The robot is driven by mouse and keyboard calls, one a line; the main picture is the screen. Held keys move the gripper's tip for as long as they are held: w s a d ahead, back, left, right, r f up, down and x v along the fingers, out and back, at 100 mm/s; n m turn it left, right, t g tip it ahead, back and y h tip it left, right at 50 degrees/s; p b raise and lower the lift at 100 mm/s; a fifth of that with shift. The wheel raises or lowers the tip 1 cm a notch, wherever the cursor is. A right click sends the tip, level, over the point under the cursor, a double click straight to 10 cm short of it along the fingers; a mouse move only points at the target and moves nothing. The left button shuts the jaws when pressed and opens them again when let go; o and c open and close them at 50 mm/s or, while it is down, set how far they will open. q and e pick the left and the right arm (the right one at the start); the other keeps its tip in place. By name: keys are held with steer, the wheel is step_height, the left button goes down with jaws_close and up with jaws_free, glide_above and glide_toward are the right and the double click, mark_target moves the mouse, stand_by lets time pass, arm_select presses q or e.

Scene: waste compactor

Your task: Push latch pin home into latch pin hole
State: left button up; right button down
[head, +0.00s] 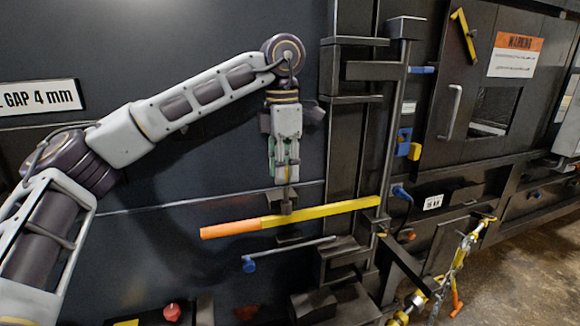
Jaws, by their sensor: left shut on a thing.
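My left gripper (286,200) points down, with its fingertips at a long yellow bar (325,211) that has an orange left end (229,230). The gripper is shut on this bar, though its dark fingertips partly hide the grip. The bar runs up to the right to a dark upright post (395,120). A thin grey rod with a blue end (249,264) lies just below the bar, apart from the gripper. A blue piece (401,192) sits at the post's right side. I cannot tell which part is the latch pin, nor make out its hole. My right gripper is out of view.
Dark frame ledges (352,98) stand right of the gripper. A door with a grey handle (451,112) and warning sign (516,55) is farther right. A yellow chain assembly (466,245) hangs at lower right. A red knob (172,312) is at lower left.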

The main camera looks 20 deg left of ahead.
arm_select(q)
steer(key=shift+r+p, duration=0.65)
steer(key=shift+r, duration=0.55)
steer(key=shift+c, duration=0.2)
steer(key=shift+a+r, duration=0.1)
steer(key=shift+r, duration=0.05)
steer(key=shift+w+a+p, duration=0.15)
steer(key=shift+w+p, duration=0.05)
steer(key=shift+p, duration=0.45)
steer(key=shift+w+f+g, duration=0.3)
steer(key=shift+w+g, duration=0.1)
steer(key=shift+w, duration=0.15)
jaws_close()
steer(key=shift+f, duration=0.1)
steer(key=shift+s+d+t+y+b, duration=0.25)
steer(key=shift+s+t+y+b, duration=0.05)
steer(key=shift+s, duration=0.05)
steer(key=shift+s+d, duration=0.1)
steer(key=shift+s, duration=0.05)
stand_by(0.7)
